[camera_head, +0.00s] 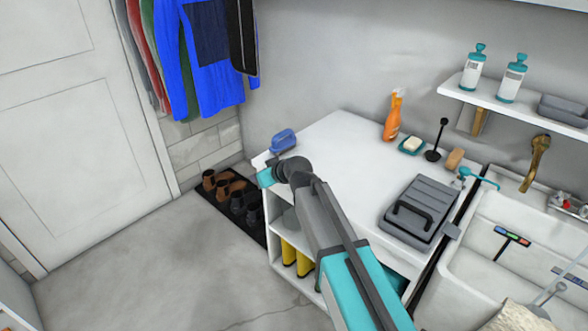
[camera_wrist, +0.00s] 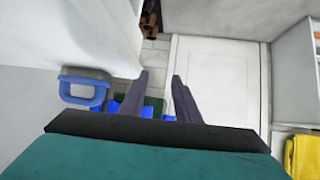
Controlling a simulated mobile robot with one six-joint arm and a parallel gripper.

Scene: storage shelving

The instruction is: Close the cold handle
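A brass faucet spout (camera_head: 537,163) rises behind the white sink at the right of the head view. Beside its base is a grey valve body (camera_head: 565,203) with a red-marked part. A further part lies at the right picture edge, and I cannot make out which piece is the cold handle or how it is turned. In the wrist view my gripper (camera_wrist: 161,76) has its two dark fingers apart with nothing between them. In the head view my arm reaches over the counter's left end, far from the faucet, and its fingers are hidden there.
The white counter (camera_head: 337,135) holds a blue brush-like item (camera_head: 283,140), an orange spray bottle (camera_head: 392,117), a soap dish (camera_head: 411,145) and a grey case (camera_head: 420,209). The sink (camera_head: 490,265) has tools lying in it. A shelf (camera_head: 545,115) with bottles hangs above. Open floor lies left.

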